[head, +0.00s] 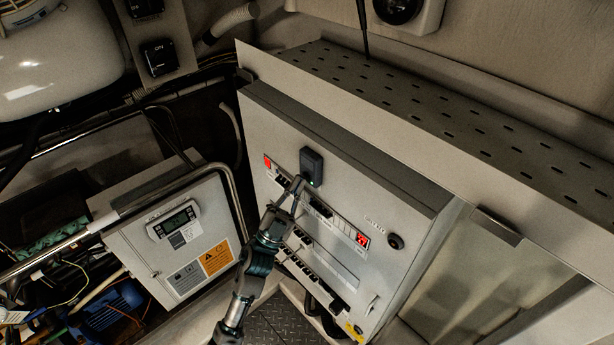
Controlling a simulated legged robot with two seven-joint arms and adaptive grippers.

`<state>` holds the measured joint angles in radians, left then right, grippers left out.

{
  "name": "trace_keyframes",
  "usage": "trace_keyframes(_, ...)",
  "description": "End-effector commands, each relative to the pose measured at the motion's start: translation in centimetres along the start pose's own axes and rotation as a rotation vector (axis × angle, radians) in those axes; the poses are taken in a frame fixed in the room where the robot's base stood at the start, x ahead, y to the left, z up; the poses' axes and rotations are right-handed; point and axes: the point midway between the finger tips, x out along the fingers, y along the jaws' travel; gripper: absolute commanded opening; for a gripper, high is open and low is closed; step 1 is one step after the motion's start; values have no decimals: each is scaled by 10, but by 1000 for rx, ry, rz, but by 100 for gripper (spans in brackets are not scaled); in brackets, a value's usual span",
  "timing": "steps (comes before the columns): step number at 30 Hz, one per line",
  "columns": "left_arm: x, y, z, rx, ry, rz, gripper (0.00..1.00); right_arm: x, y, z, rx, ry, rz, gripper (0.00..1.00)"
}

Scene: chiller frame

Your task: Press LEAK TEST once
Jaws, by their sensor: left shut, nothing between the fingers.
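A grey control cabinet (345,185) stands in the middle of the head view. A round black button or knob (395,241) sits on the right of its face, with a small label above it, too small to read surely; I cannot confirm that it says LEAK TEST. My left gripper (299,184) is shut and empty. I cannot tell if the tips touch the cabinet. My right gripper is not in view.
A perforated shelf (450,130) overhangs the cabinet. A smaller box with a grey controller (174,220) and a pipe rail (120,212) stand at left.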

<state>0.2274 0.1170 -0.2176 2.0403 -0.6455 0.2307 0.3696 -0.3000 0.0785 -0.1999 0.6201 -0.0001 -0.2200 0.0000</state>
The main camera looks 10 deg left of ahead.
Motion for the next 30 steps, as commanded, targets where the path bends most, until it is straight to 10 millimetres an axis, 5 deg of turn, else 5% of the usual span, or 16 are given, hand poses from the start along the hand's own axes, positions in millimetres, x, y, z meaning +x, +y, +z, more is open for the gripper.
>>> trace_keyframes(30, -6, -6, -4, 0, 0, 1, 0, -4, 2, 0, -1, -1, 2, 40)
